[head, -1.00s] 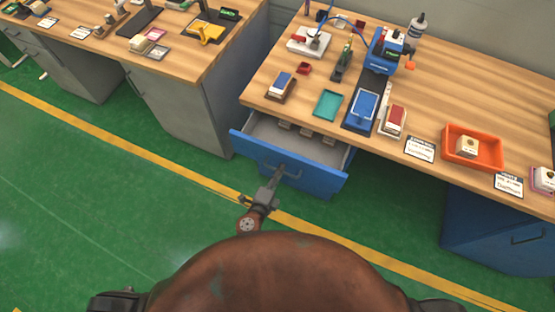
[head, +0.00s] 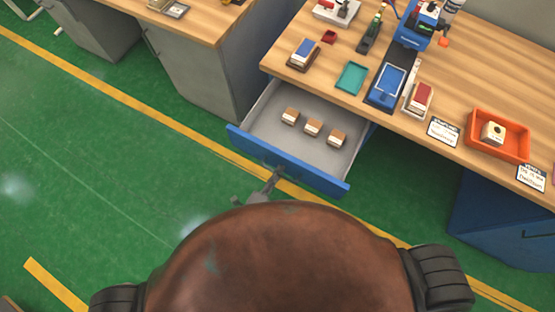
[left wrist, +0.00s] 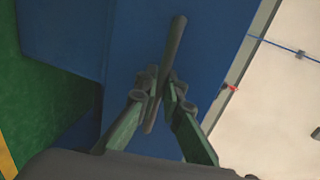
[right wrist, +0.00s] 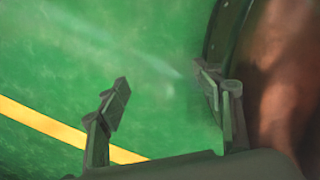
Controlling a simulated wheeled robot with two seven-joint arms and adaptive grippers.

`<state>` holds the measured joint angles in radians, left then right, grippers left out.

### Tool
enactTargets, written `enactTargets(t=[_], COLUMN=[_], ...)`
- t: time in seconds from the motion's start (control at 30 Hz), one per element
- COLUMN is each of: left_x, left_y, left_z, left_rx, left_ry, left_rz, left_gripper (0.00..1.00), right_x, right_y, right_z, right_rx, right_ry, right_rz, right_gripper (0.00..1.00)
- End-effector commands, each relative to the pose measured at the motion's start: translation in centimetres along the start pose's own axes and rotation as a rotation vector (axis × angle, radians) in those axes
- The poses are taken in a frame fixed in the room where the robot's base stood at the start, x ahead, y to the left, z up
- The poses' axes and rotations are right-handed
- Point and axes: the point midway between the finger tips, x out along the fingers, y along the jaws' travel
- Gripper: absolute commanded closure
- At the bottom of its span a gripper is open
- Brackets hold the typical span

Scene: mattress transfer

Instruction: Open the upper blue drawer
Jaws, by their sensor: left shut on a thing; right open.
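The upper blue drawer (head: 290,160) is pulled well out from under the wooden workbench in the head view. Its grey inside shows, with three small brown-and-white blocks (head: 313,128) in it. My left gripper (head: 272,178) is at the front of the drawer. In the left wrist view its fingers (left wrist: 160,92) are shut on the bar-shaped drawer handle (left wrist: 176,45), against the blue front (left wrist: 110,40). My right gripper (right wrist: 165,95) is open and empty above the green floor in the right wrist view. It is not visible in the head view.
The workbench top (head: 460,90) holds a blue tray (head: 388,86), a teal tray (head: 351,78), an orange bin (head: 497,136) and a blue machine (head: 418,27). A grey cabinet (head: 195,75) stands to the left. Green floor (head: 90,150) is clear in front.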

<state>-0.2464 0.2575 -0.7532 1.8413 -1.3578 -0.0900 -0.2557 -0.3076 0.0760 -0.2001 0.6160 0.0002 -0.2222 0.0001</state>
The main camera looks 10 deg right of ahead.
Motion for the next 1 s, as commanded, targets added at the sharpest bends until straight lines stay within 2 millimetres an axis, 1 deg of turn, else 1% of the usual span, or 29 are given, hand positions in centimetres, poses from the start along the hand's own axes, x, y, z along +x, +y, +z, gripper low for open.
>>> enactTargets(t=[0.17,0.2,0.3,0.47,0.57,0.67,0.77,1.0], left_x=[0.0,0.0,0.0,0.0,0.0,-0.4,-1.2,-4.7], left_y=[0.0,0.0,0.0,0.0,0.0,0.0,0.1,0.1], left_z=[0.1,0.1,0.1,0.1,0.1,0.0,0.1,0.1], left_rx=[0.000,0.000,-0.001,-0.001,-0.001,-0.003,-0.005,-0.008], left_ry=[-0.002,-0.003,-0.003,-0.002,-0.002,-0.002,-0.004,-0.006], left_rz=[0.000,0.000,0.000,0.000,0.000,0.001,0.001,0.004], left_gripper=[1.00,0.92,0.85,0.85,0.85,0.85,0.85,0.85], right_x=[0.0,0.0,0.0,0.0,0.0,0.0,0.0,0.0], right_y=[-0.1,0.0,0.0,0.2,0.8,0.8,0.7,0.5], right_z=[-0.8,-1.0,-1.2,-1.2,-1.0,-1.0,-1.0,-1.0], right_rx=[-0.002,-0.002,-0.003,-0.003,-0.006,-0.006,-0.005,-0.004], right_ry=[0.010,0.013,0.016,0.016,0.014,0.013,0.013,0.013], right_rz=[-0.001,-0.001,0.000,0.002,0.008,0.008,0.007,0.005], right_gripper=[0.40,0.40,0.40,0.40,0.40,0.40,0.40,0.40])
